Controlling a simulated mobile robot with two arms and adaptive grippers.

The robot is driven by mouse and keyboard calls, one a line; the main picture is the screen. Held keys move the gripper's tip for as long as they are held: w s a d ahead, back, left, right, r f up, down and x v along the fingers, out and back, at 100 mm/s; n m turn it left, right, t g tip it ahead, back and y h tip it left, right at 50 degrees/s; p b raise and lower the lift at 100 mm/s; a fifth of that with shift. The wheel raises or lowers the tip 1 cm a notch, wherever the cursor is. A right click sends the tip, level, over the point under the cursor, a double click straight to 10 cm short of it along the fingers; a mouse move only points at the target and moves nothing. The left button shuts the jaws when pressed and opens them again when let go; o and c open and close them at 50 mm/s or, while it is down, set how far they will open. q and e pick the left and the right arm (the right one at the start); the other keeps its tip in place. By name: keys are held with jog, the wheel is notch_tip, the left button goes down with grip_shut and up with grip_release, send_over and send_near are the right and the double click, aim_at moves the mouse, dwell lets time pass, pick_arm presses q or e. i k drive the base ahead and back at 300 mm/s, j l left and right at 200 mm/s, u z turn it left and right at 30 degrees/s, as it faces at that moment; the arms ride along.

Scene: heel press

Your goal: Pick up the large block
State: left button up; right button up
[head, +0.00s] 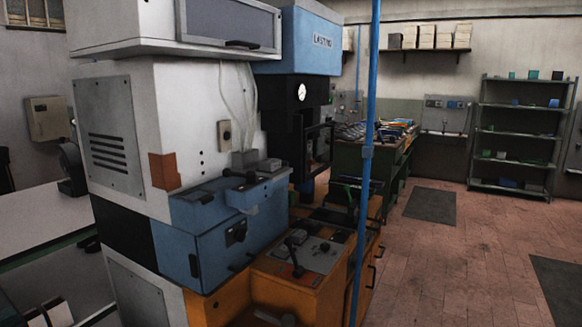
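I cannot single out a large block in the head view. Small green and blue items, too small to identify, sit on the dark metal shelf rack (515,143) at the far right. Several pale box-like items (428,38) stand on the wall shelf at the back. A pale blocky item (57,313) shows at the bottom left edge, partly cut off. Neither of my grippers is in view.
A large white, blue and orange press machine (180,140) fills the left and middle. A blue vertical pole (367,150) stands beside it. A pale table (40,222) is at the left. A cluttered green workbench (350,158) stands behind. Tiled floor (450,260) is open at the right.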

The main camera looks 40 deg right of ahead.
aim_at(269, 165)
jog(key=z, duration=1.35)
